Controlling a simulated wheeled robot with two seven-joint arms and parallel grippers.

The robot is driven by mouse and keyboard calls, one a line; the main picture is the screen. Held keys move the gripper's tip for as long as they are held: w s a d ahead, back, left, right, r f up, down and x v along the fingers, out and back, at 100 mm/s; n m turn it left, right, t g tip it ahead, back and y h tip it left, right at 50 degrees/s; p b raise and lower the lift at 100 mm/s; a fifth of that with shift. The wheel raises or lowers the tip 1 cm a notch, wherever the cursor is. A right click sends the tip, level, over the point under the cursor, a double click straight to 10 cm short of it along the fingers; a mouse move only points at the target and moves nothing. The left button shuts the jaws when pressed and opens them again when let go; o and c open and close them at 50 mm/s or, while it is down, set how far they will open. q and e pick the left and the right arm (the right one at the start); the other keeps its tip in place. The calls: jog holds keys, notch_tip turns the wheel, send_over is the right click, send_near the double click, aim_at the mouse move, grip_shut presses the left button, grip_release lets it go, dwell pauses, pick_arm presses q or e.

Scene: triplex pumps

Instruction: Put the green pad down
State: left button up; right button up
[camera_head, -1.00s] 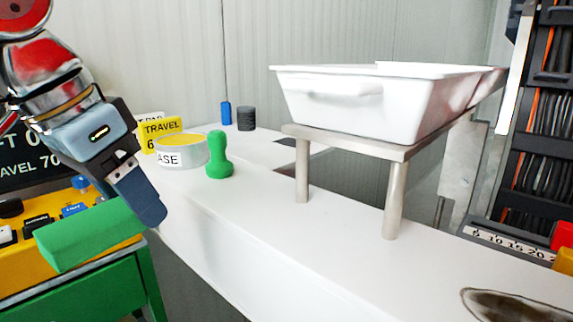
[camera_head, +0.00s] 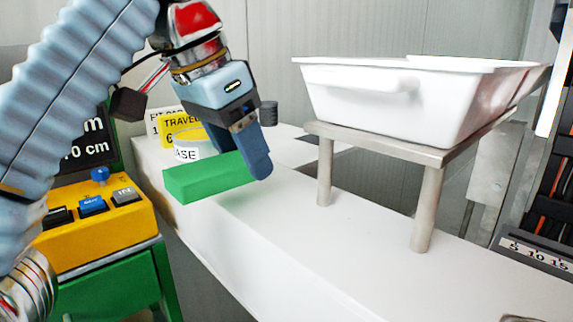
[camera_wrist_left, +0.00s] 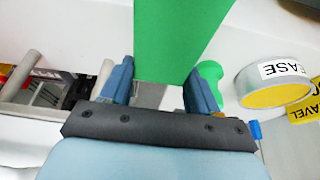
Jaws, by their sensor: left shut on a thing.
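The green pad (camera_head: 210,178) is a flat rectangular block. My left gripper (camera_head: 258,160) is shut on one end of it and holds it over the white bench (camera_head: 240,235), seemingly a little above the surface. In the left wrist view the pad (camera_wrist_left: 180,40) runs away from between the two blue fingers (camera_wrist_left: 155,88). The gripper and pad hide part of the bench behind them in the head view. My right gripper is not in view.
A white tub (camera_head: 400,100) stands on a metal stand (camera_head: 428,200) to the right. A round grease tin (camera_wrist_left: 275,84) and a green knobbed tool (camera_wrist_left: 211,80) are beside the pad. A yellow control box (camera_head: 95,225) stands at left. The bench front is clear.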

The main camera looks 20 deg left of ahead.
pick_arm(q)
send_near(295, 179)
notch_tip(295, 179, down, 2)
jog(key=shift+f+p, duration=0.15)
jog(key=shift+p, duration=0.25)
jog(key=shift+w+d+f, duration=0.1)
jog(key=shift+w+d, duration=0.15)
jog(key=shift+w, duration=0.3)
jog(key=shift+w+d+f, duration=0.1)
jog(key=shift+w+d, duration=0.1)
jog(key=shift+w, duration=0.3)
jog(key=shift+s+a+f, duration=0.1)
jog(key=shift+s+f, duration=0.05)
jog(key=shift+f, duration=1.25)
jog(key=shift+f, duration=0.2)
jog(key=o, duration=0.9)
jog(key=shift+o, duration=0.2)
